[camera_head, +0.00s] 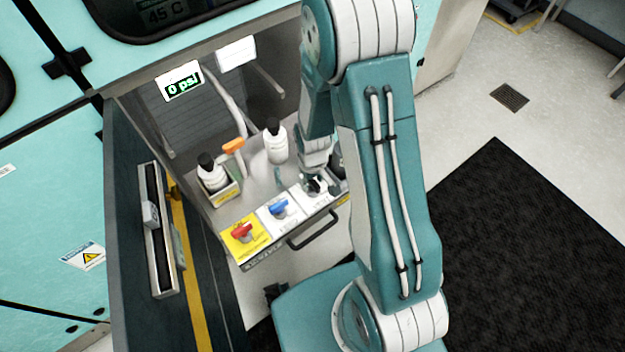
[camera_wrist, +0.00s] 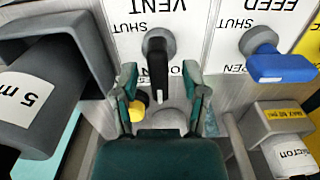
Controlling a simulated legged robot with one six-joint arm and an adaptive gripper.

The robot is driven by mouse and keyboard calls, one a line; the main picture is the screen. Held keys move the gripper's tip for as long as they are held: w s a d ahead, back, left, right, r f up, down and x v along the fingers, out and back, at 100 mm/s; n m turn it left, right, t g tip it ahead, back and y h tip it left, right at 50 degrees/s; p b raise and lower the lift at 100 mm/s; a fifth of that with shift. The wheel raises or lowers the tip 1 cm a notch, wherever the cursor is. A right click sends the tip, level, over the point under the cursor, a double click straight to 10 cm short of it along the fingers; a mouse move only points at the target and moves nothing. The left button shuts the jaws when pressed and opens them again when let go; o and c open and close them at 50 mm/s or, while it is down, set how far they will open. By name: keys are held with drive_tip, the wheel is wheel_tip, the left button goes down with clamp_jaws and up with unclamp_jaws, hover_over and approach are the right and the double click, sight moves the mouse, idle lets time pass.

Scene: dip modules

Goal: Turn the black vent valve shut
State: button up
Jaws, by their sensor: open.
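The black vent valve (camera_wrist: 157,62) is on a white panel marked VENT in the wrist view. The panel is upside down there, with SHUT at upper left and OPEN beside the handle. The handle points straight down the picture. My gripper (camera_wrist: 160,78) is open, its fingers on either side of the handle's lower part with gaps visible. In the head view my gripper (camera_head: 316,186) is over the rightmost valve panel and largely hides the black valve.
The blue feed valve (camera_wrist: 280,66) is right of the vent valve. A grey holder (camera_wrist: 85,40) with a dark cylinder stands close on the left. In the head view, a red valve (camera_head: 242,232), white bottles (camera_head: 212,172) and a display reading 0 psi (camera_head: 180,88) are nearby.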

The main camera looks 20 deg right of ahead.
clamp_jaws()
drive_tip(key=shift+m, duration=0.4)
drive_tip(key=m, duration=0.3)
drive_tip(key=shift+f+m, duration=0.1)
drive_tip(key=shift+m, duration=0.2)
drive_tip(key=m, duration=0.4)
drive_tip(key=shift+m, duration=0.3)
drive_tip(key=m, duration=0.4)
drive_tip(key=shift+s, duration=0.1)
drive_tip(key=shift+m, duration=2.4)
